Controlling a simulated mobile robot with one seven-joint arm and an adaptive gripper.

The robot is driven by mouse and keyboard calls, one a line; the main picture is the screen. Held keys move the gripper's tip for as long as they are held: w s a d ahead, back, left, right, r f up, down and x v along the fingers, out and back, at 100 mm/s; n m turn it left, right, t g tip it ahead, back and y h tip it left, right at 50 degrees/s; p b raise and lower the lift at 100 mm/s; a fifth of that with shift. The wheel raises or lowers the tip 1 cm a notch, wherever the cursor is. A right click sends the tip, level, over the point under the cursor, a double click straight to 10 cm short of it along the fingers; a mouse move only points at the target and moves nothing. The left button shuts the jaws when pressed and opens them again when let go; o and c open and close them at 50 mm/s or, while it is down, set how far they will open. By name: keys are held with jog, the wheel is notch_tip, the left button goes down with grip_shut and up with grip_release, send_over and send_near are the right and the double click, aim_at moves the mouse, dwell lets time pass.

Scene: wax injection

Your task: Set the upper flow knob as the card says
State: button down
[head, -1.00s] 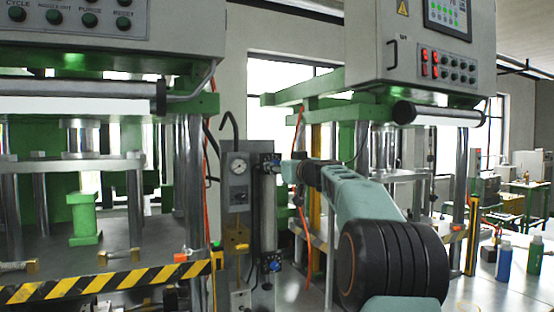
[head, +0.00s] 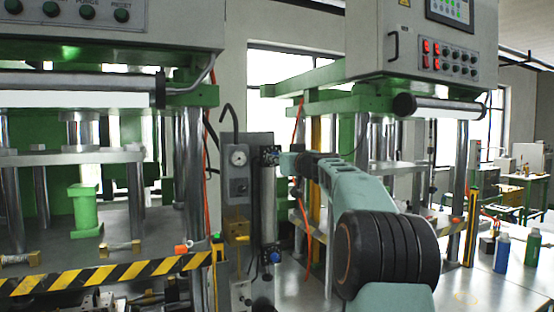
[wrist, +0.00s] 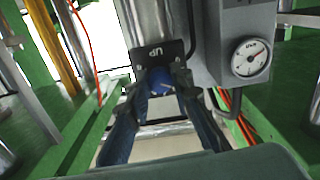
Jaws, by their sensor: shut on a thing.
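The upper flow knob (wrist: 160,82) is small and blue. In the wrist view it sits below a dark plate (wrist: 158,52) lettered "UP", at the end of a metallic cylinder. My gripper (wrist: 161,86) is shut on the knob, a finger on each side, partly hiding it. In the head view my gripper (head: 284,162) is at the top of the upright cylinder (head: 268,205), and the knob is hard to make out there. A second blue knob (head: 275,257) is at the cylinder's lower end. I cannot make out a readable card.
A grey box with a round dial gauge (head: 238,158) is left of the cylinder; the gauge also shows in the wrist view (wrist: 249,57). Green press frames (head: 190,95) stand on both sides. A striped barrier (head: 110,273) is at lower left. Bottles (head: 503,252) stand on the right-hand table.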

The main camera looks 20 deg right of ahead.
jog(key=shift+r+m+p, duration=0.15)
jog(key=shift+m+p, duration=0.8)
jog(key=shift+m, duration=13.85)
jog(key=c, duration=1.7)
grip_release()
